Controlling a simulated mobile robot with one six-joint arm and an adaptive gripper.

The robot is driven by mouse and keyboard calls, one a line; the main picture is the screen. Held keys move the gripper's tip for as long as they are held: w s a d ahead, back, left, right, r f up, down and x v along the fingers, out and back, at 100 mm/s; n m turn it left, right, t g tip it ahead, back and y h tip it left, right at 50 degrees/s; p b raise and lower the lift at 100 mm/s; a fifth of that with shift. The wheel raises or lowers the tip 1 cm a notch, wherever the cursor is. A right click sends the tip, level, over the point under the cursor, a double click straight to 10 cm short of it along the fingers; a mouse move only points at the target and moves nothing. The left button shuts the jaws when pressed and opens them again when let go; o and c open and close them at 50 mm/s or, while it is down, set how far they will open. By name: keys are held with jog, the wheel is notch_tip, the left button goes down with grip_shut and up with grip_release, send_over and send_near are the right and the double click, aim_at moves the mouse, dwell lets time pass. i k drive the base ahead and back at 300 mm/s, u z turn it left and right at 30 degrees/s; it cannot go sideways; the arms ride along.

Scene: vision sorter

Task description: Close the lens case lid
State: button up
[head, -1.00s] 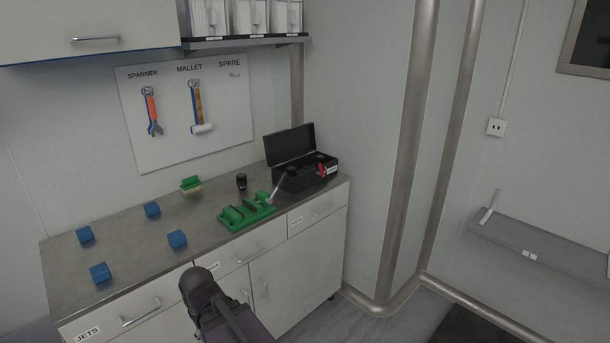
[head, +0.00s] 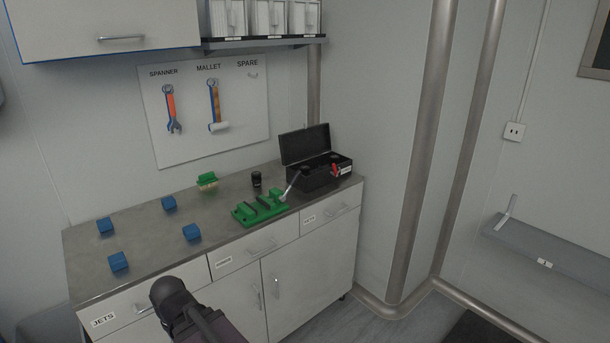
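The black lens case (head: 318,176) stands at the right end of the counter, against the wall. Its lid (head: 305,145) is open and leans back, upright behind the box. A red item and a white label show at its front right, and dark round things show inside. Part of my arm (head: 185,310) shows at the bottom, in front of the drawers. My gripper itself is not in view.
A green vise (head: 260,208) with a grey handle sits just left of the case. A small black cylinder (head: 256,180), a green-topped brush (head: 207,181) and several blue blocks (head: 119,261) are on the counter (head: 150,240). A tool board (head: 205,120) hangs above.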

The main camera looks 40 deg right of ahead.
aim_at(295, 146)
jog(key=u, duration=1.1)
jog(key=i, duration=1.15)
jog(key=z, duration=4.2)
jog(key=i, duration=0.1)
jog(key=u, duration=1.95)
